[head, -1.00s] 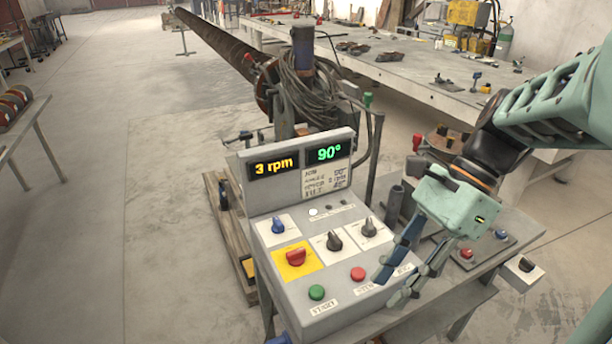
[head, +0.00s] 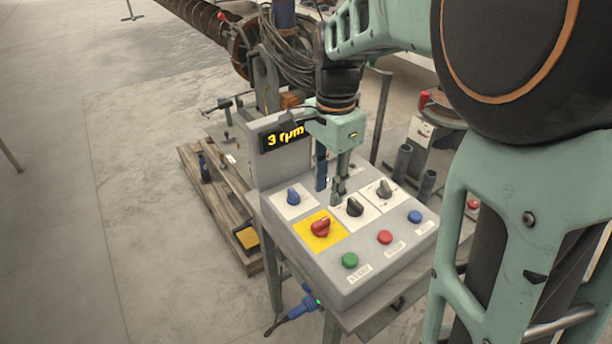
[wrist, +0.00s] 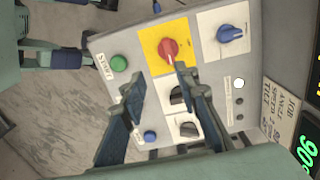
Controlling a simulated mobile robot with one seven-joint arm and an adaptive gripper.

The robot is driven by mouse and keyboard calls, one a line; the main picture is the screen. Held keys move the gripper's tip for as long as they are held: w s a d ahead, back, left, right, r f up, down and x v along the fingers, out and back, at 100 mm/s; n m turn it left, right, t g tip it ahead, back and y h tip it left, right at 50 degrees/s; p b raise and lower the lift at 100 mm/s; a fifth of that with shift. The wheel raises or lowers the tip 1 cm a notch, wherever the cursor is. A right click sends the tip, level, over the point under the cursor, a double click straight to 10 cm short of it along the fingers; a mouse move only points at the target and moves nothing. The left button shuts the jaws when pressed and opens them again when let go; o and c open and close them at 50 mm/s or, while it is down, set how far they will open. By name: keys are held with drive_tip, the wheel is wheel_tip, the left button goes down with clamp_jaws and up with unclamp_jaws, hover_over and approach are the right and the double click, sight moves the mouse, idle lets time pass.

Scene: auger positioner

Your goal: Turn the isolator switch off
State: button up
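The isolator switch, seemingly the red rotary knob (head: 320,227) on a yellow plate, is on the sloping face of the grey control box (head: 375,262). In the wrist view the red knob (wrist: 168,48) lies just beyond the fingertips, its handle pointing toward them. My gripper (head: 330,190) points down over the upper part of the panel, behind the red knob in the head view. In the wrist view my gripper (wrist: 160,76) has its two fingers apart with nothing between the tips. I cannot tell the tips' exact height above the panel.
Close by are a blue knob (head: 293,196), two black knobs, one here (head: 354,207), and green (head: 349,261), red (head: 385,237) and blue (head: 415,217) buttons. The display housing (head: 285,150) rises behind the panel. A wooden pallet (head: 215,205) lies to the left.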

sight(321, 221)
drive_tip(key=f, duration=0.7)
drive_tip(key=w+a+f, duration=0.1)
drive_tip(key=f, duration=0.2)
drive_tip(key=shift+f+b, duration=0.4)
drive_tip(key=shift+a, duration=0.1)
clamp_jaws()
